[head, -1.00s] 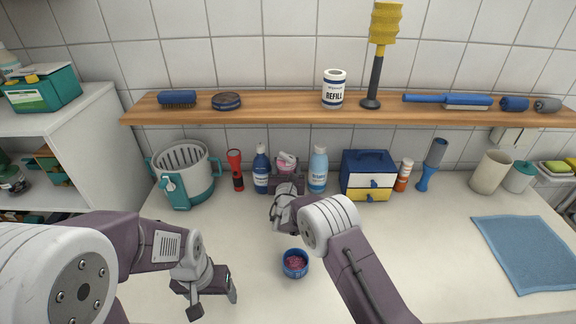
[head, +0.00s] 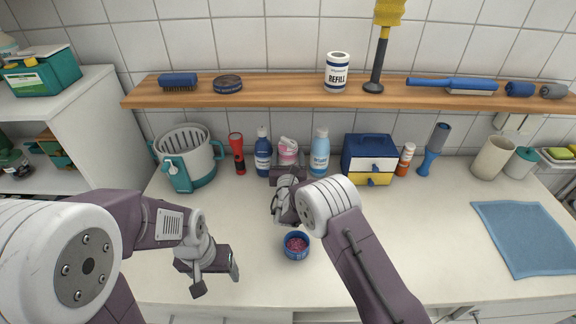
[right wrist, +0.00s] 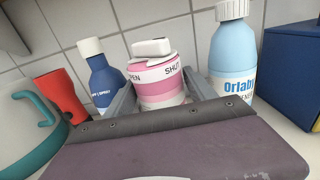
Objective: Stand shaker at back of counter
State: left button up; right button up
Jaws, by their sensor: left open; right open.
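The shaker (head: 288,152), pink and white with a white top, stands upright near the back of the counter (head: 420,230), between a dark blue bottle (head: 263,152) and a light blue bottle (head: 320,153). In the right wrist view the shaker (right wrist: 160,82) shows OPEN and SHUT markings on its upper band. My right gripper (right wrist: 158,104) is open, with one finger on each side of the shaker; its base is hidden behind the gripper body. I cannot tell whether the fingers touch it. My left gripper (head: 217,278) is open and empty above the front left counter.
A blue bowl of pinkish contents (head: 296,246) sits below my right arm. A red flashlight (head: 237,153) and grey-teal bucket (head: 190,160) stand left; a blue-yellow drawer box (head: 368,158) stands right. A wooden shelf (head: 290,97) overhangs the back. The counter's right middle is clear.

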jog(key=s, duration=0.9)
jog(key=shift+p, duration=0.35)
